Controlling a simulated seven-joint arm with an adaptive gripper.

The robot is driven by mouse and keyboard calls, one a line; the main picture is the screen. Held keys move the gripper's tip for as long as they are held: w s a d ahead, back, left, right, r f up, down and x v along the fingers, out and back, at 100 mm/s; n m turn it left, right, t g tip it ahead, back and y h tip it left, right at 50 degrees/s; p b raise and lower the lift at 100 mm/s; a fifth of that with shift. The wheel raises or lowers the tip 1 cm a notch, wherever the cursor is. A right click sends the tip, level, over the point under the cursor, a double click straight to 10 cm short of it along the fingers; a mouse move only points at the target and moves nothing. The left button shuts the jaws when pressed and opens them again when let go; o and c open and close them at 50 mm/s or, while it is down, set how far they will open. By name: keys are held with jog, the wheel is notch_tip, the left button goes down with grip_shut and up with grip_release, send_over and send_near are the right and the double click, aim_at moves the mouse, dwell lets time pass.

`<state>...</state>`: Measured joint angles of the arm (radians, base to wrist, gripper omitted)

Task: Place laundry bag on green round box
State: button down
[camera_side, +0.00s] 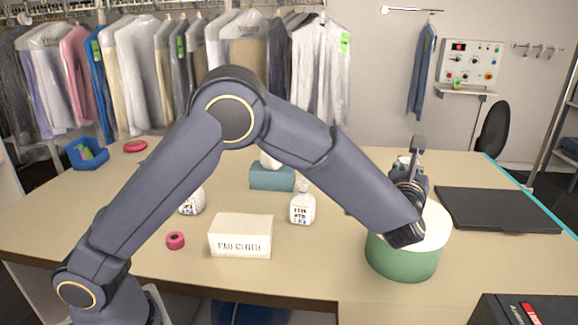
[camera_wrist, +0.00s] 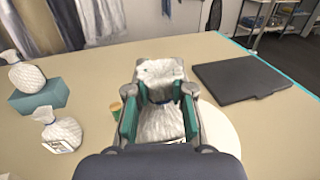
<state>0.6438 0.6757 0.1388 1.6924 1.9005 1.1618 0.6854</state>
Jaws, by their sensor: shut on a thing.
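My gripper (camera_wrist: 160,100) is shut on a white laundry bag (camera_wrist: 161,124), with a green-padded finger on each side of it. The bag looks upright, with its tied neck up. The green round box (camera_side: 404,256) has a white lid (camera_side: 435,226), which also shows in the wrist view (camera_wrist: 224,132). My gripper (camera_side: 408,172) and the bag are over this lid. In the side view the bag is mostly hidden behind my gripper. I cannot tell if its base touches the lid.
Another white bag (camera_side: 302,208) stands on the table, and one more (camera_wrist: 26,74) sits on a teal box (camera_side: 272,178). A white carton (camera_side: 241,236), a pink roll (camera_side: 175,240) and a blue bin (camera_side: 87,154) are to the left. A black flat panel (camera_side: 500,209) lies right of the round box.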

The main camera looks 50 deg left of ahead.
jog(key=shift+f, duration=0.1)
jog(key=c, duration=1)
grip_release()
